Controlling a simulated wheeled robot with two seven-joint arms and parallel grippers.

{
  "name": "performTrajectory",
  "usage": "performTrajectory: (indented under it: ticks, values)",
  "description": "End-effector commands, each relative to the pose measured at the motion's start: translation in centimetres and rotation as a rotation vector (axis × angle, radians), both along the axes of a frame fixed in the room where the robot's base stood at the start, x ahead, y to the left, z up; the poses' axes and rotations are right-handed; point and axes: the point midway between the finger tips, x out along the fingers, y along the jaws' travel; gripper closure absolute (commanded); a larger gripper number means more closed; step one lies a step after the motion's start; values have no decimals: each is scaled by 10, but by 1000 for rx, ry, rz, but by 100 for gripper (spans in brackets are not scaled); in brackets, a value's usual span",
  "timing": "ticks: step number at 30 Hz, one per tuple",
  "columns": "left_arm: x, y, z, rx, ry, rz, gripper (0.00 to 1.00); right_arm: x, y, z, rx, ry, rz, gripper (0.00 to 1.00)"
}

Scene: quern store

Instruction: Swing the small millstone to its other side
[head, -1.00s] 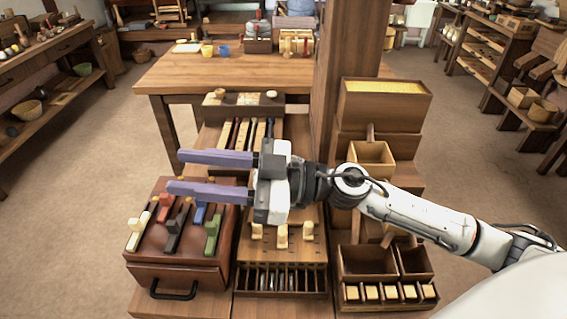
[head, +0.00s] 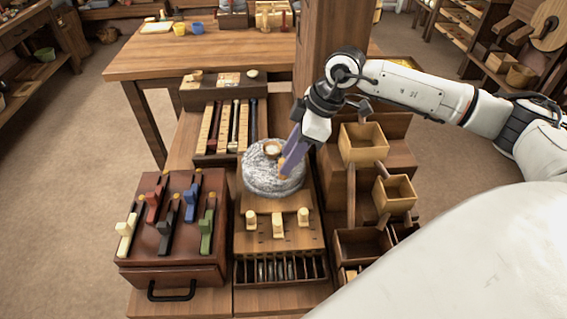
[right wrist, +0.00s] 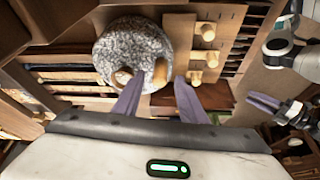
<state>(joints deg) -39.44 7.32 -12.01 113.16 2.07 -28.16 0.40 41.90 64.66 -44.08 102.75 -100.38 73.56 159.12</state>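The small millstone (head: 262,182) is a round, speckled grey stone lying flat on a wooden stand (head: 252,228). In the head view a pale wooden ring or cup (head: 272,149) sits on its top. An upright wooden handle peg (right wrist: 160,71) stands near its edge. My right gripper (head: 284,171) points down at the stone; in the right wrist view its purple fingers (right wrist: 158,98) are apart, with the peg in line with the gap. I cannot tell whether they touch it. My left gripper (right wrist: 262,103) shows only in the right wrist view, off to one side; its opening is unclear.
Several wooden pegs (head: 278,222) stand in front of the stone, above a slotted rack (head: 280,270). A red-brown box with coloured levers (head: 172,240) is on the left. A thick wooden post (head: 330,45) rises behind; small wooden bins (head: 362,143) stand on the right.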

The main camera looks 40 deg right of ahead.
Motion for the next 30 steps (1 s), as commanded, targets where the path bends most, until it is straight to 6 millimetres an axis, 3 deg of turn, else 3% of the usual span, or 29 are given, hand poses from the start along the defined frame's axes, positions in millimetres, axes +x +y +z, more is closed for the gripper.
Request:
performTrajectory:
  ticks: [6, 17, 18, 24, 30]
  values:
    - [0, 0, -1, 0, 2, -1, 64, 7, 9, -27, 1, 1, 2, 62]
    - [0, -1, 0, -2, -1, -1, 64, 9, 11, -34, 0, -1, 2, 62]
    - [1, -1, 0, -2, -1, -1, 64, 9, 11, -33, 0, -1, 2, 64]
    - [1, -1, 0, -2, -2, -1, 64, 9, 11, -33, 1, -1, 2, 97]
    - [2, -1, 1, -2, -4, -1, 64, 9, 11, -33, 1, -2, 4, 100]
